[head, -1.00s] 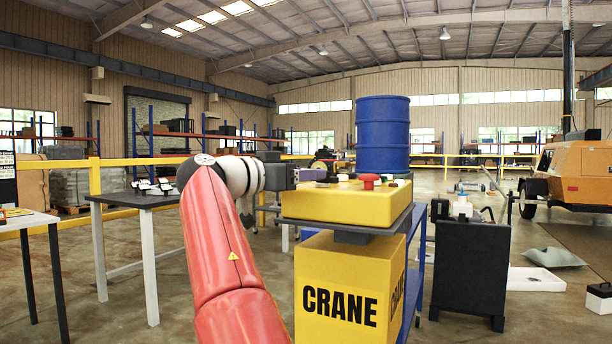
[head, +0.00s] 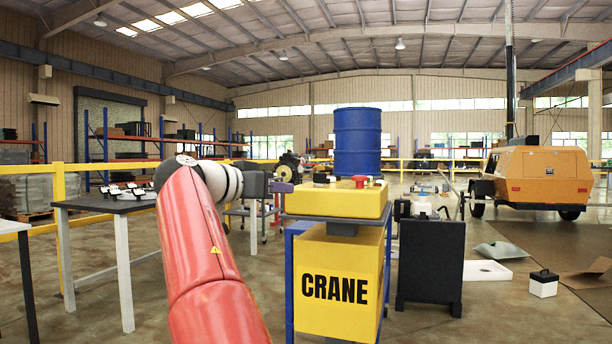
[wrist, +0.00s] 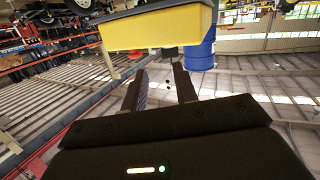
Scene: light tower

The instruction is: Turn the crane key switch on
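The yellow crane control box (head: 335,203) sits on a stand with a yellow CRANE panel (head: 340,270). A red button (head: 360,181) and a small dark control (head: 320,179) are on its top; I cannot make out which control is the key switch. My gripper (head: 284,187) is just left of the box, at about the height of its top, and looks apart from it. In the wrist view, the two fingers of my gripper (wrist: 160,78) are spread with nothing between them.
A blue drum (head: 358,142) stands behind the box. A dark cabinet (head: 430,262) is to its right. A dark-topped table (head: 100,203) is at the left. An orange trailer machine (head: 540,175) stands at the right, with open floor before it.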

